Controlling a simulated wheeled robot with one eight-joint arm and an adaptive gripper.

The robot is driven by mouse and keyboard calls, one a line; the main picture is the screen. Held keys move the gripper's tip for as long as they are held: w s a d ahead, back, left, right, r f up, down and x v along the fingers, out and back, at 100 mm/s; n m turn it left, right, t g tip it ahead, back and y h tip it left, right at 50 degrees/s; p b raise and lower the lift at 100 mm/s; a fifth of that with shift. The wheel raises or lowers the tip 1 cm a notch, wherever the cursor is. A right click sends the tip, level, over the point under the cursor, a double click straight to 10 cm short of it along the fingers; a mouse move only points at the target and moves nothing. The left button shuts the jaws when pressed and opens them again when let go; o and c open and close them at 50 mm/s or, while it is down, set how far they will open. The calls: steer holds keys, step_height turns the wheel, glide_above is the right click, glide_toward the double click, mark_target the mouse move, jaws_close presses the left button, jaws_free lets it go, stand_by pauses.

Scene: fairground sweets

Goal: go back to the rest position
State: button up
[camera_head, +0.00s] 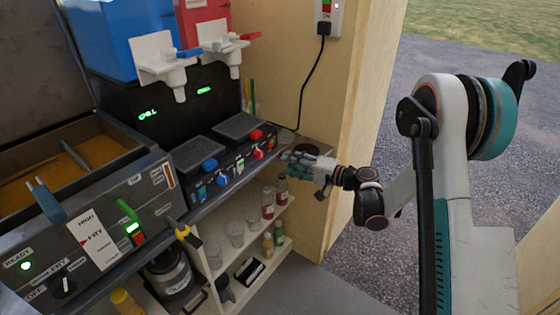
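My gripper (287,164) is at the end of my arm, which reaches in from the right of the head view. It is level with the right end of the counter, just right of the black control box (232,166) with red and blue knobs. The fingers point left toward the box. They are small and dark here, so I cannot tell whether they are apart or closed. I cannot make out any object held in them. I cannot tell whether the gripper touches the counter.
A fryer (98,247) stands at the left. Blue (110,35) and red (200,15) dispensers stand at the back. Below the counter, shelves (244,250) hold cups and bottles. A black cable (318,75) hangs from a wall socket. Open gravel (385,130) lies beyond the doorway.

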steer(key=shift+s+d+r, duration=0.1)
steer(key=shift+s+d, duration=0.3)
steer(key=shift+d, duration=0.2)
steer(key=s+d+r+n+g+h, duration=0.2)
steer(key=s+r+h, duration=0.5)
steer(key=s+r, duration=0.65)
steer(key=s+d+n+h, duration=0.1)
steer(key=s+d+h, duration=0.1)
steer(key=s, duration=0.6)
steer(key=s+d+f+n+h, duration=0.1)
steer(key=s+d+h, duration=0.1)
steer(key=s+d, duration=0.3)
steer(key=s+d+n+h, duration=0.1)
steer(key=s+d+h, duration=0.1)
steer(key=s, duration=0.8)
steer(key=shift+s+d+f+h, duration=0.2)
steer(key=shift+s+d+h, duration=0.15)
steer(key=shift+d, duration=0.55)
